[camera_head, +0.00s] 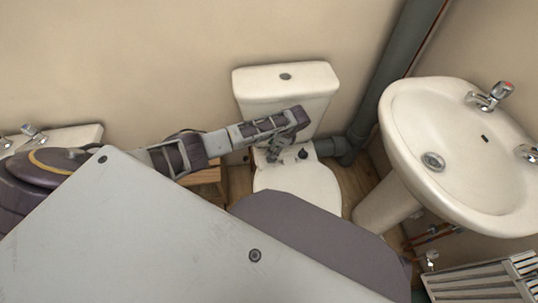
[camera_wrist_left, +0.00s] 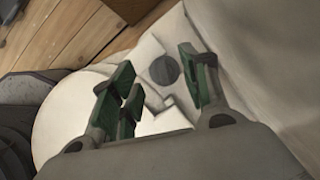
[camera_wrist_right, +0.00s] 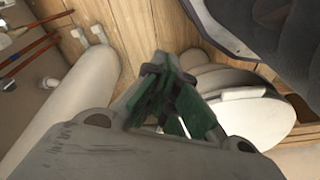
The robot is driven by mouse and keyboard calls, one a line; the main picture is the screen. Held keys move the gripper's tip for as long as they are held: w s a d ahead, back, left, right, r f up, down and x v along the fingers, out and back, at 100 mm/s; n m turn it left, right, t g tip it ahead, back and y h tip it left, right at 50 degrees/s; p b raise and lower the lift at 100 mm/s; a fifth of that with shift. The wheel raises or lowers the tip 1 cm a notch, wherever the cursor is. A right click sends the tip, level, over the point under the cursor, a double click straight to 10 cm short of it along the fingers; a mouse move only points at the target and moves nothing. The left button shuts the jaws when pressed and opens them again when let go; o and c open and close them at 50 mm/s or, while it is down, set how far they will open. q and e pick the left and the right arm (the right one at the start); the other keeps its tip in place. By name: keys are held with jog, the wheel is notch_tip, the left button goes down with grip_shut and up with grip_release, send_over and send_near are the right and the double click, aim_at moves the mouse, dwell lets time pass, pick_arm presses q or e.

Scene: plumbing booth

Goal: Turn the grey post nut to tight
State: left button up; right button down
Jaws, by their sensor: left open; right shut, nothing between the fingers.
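The toilet (camera_head: 297,183) stands against the wall, its white seat in front of the cistern (camera_head: 275,87). A small dark knob (camera_head: 303,153) sits behind the seat in the head view. In the left wrist view a round dark grey disc, which looks like the grey post nut (camera_wrist_left: 164,69), shows between the fingers, apart from them. My left gripper (camera_wrist_left: 160,90) is open and above the rear of the toilet; in the head view (camera_head: 285,142) it hangs beside the knob. My right gripper (camera_wrist_right: 172,100) is shut and empty, away from the nut; the head view does not show it.
A white basin (camera_head: 465,150) on a pedestal stands at the right. A thick grey waste pipe (camera_head: 395,75) runs up the wall between toilet and basin. Copper pipes (camera_head: 435,236) and a white slatted radiator (camera_head: 485,282) are at lower right. Wooden floor (camera_wrist_right: 135,35) shows around.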

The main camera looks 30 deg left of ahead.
pick_arm(q)
jog(key=b+x, duration=0.1)
jog(key=x, duration=0.3)
jog(key=shift+f, duration=0.15)
jog(key=shift+a+f, duration=0.2)
jog(key=shift+f, duration=0.25)
pick_arm(e)
jog(key=shift+w+a+r, duration=0.15)
jog(key=shift+w+r, duration=0.05)
jog(key=shift+r, duration=0.55)
jog(key=shift+w+a+r, duration=0.1)
jog(key=shift+w+r, duration=0.1)
jog(key=shift+r, duration=0.5)
jog(key=shift+t, duration=0.3)
pick_arm(q)
jog(key=shift+s, duration=0.1)
grip_shut()
pick_arm(e)
jog(key=shift+f, duration=0.1)
